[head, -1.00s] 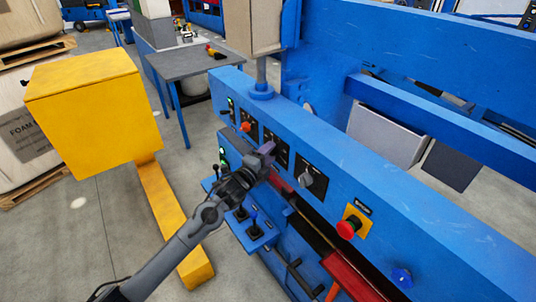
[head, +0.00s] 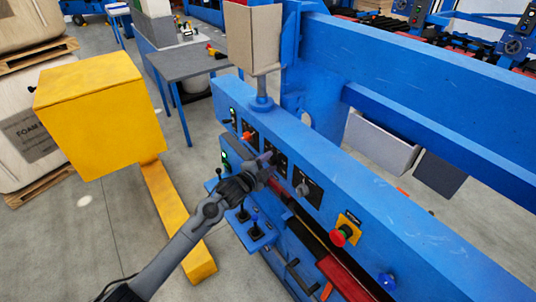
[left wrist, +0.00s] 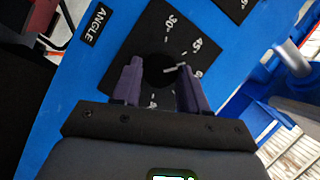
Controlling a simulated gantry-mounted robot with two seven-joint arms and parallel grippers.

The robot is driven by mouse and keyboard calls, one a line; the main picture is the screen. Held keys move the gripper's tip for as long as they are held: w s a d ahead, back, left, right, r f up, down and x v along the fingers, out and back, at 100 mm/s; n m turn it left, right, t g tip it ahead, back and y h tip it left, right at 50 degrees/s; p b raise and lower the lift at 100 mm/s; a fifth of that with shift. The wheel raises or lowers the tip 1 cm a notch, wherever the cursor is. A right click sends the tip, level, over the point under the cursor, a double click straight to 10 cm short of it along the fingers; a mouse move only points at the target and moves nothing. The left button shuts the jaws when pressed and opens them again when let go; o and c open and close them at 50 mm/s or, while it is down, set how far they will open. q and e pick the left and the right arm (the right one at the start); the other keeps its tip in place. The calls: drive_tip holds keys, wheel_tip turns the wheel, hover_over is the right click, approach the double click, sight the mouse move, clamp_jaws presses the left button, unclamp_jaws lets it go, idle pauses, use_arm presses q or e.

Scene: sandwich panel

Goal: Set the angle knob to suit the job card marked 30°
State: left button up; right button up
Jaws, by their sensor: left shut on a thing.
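The angle knob (left wrist: 158,70) is black and round, on a black dial plate in the left wrist view, below the white-on-black ANGLE label (left wrist: 97,24). The dial shows white marks for 30° and 45, and a partly covered one beyond. A white pointer line on the knob points right, past the 45 mark; its exact reading is unclear. My left gripper (left wrist: 160,85) is shut on the knob, a purple finger on each side. In the head view my left gripper (head: 266,164) is against the blue panel (head: 330,165) and hides most of this knob. No readable job card shows. My right gripper is out of view.
Another knob (head: 303,188) sits to the right on the panel, then a red button (head: 340,236) on a yellow plate and a blue knob (head: 387,281). Joysticks stand on a small shelf (head: 258,241) below. A yellow box (head: 98,115) on a post stands left of my arm.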

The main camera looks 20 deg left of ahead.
use_arm(q)
drive_tip(key=n+p, duration=0.1)
drive_tip(key=p, duration=0.1)
drive_tip(key=r+n+g+p, duration=0.1)
drive_tip(key=n+p, duration=0.1)
drive_tip(key=shift+w+a+h, duration=0.1)
drive_tip(key=shift+h, duration=0.2)
drive_tip(key=n+g+p, duration=0.1)
drive_tip(key=n+p, duration=0.1)
drive_tip(key=shift+a+f+g+h+p, duration=0.1)
drive_tip(key=shift+g+h+p, duration=0.2)
drive_tip(key=shift+h, duration=0.1)
drive_tip(key=shift+w+f+n+g+h, duration=0.1)
drive_tip(key=shift+n+g+h, duration=0.4)
drive_tip(key=shift+n, duration=0.6)
drive_tip(key=shift+a+n+g+h, duration=0.15)
drive_tip(key=shift+n+g+h, duration=0.3)
drive_tip(key=shift+n, duration=0.55)
drive_tip(key=o, duration=1)
drive_tip(key=shift+o, duration=0.2)
